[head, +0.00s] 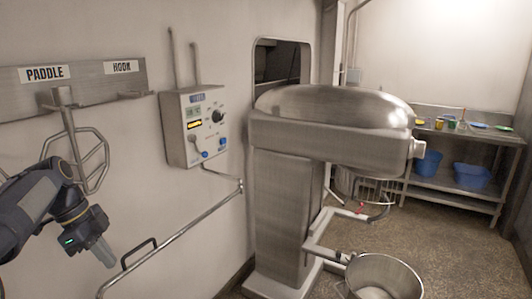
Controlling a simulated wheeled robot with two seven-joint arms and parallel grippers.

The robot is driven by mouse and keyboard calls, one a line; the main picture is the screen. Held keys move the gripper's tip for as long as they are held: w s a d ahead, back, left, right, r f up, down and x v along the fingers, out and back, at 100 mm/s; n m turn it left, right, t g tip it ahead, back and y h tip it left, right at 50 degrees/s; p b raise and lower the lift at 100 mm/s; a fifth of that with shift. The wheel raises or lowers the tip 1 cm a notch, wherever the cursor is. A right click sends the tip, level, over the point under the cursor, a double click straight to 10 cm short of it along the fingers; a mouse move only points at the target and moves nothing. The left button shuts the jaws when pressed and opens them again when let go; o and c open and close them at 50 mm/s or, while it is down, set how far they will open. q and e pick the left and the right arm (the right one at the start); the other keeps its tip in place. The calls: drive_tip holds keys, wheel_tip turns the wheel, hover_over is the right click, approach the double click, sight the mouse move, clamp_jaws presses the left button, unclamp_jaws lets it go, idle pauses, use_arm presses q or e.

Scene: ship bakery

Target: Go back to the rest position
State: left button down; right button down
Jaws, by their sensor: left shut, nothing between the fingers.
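My left gripper (105,256) hangs at the lower left, pointing down and to the right, with its fingers shut and nothing between them. It is in front of the wall, below the hanging paddle (82,150) and left of the grey wall rail. My right gripper is not in the head view.
A big steel mixer (290,190) stands in the middle, with a steel bowl (385,276) low in front. A control box (193,126) is on the wall beside a rack (95,85) labelled PADDLE and HOOK. A steel shelf table (465,195) with blue bins is at the back right.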

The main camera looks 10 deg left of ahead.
use_arm(q)
drive_tip(key=s+d+n+t, duration=0.2)
drive_tip(key=s+d+n, duration=0.55)
drive_tip(key=d, duration=0.45)
drive_tip(key=s+d+f+n+t, duration=0.2)
drive_tip(key=s+d+f+n, duration=0.5)
drive_tip(key=s+d, duration=0.3)
drive_tip(key=shift+s+d+f+n+t, duration=0.4)
drive_tip(key=shift+d+f, duration=0.15)
drive_tip(key=shift+f, duration=0.35)
